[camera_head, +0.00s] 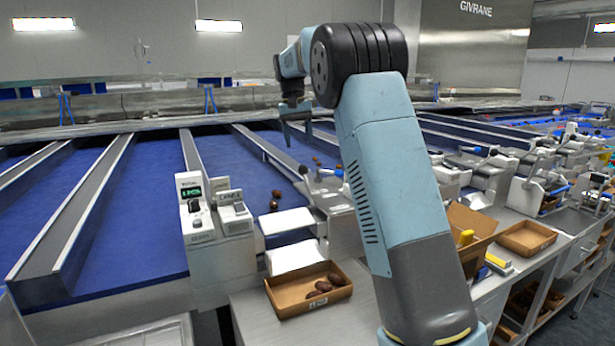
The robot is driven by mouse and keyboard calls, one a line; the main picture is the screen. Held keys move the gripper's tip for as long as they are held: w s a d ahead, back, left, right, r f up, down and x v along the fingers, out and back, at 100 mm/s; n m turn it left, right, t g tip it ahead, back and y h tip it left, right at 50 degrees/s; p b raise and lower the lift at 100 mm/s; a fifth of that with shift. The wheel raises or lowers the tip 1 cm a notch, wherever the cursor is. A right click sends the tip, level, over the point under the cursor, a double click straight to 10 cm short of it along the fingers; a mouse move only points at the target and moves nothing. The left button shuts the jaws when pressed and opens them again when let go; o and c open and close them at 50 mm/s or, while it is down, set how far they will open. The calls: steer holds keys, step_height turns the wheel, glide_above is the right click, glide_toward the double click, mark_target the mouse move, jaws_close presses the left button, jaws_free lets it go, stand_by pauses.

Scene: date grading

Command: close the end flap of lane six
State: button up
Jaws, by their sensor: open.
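My gripper (296,128) hangs open and empty, pointing down over the blue belts, behind and above the near lane end. Below it, a lane end holds a pale flap-like plate (286,221) between a control box (196,212) and a metal side unit (340,200). A small sign (230,196) on the box seems to start with "LANE", but its number is too small to read. A black-knobbed handle (303,170) stands by the side unit. A second white plate (295,257) slopes below the first. I cannot tell whether the flap is open or shut.
Several dates (274,205) lie on the blue belt (255,180). A cardboard tray (278,304) with dates stands below the plates. More boxes (526,238) and lane-end units (480,165) are at the right. My arm hides part of the middle lanes.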

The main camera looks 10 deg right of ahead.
mark_target(305, 174)
steer(key=f, duration=0.4)
steer(key=d+f, duration=0.1)
steer(key=f, duration=0.7)
steer(key=shift+s+d+f, duration=0.1)
steer(key=shift+d+f, duration=0.15)
steer(key=shift+f, duration=0.15)
steer(key=shift+c, duration=0.2)
jaws_close()
steer(key=shift+d, duration=0.3)
steer(key=shift+a+r, duration=0.1)
steer(key=shift+r, duration=0.05)
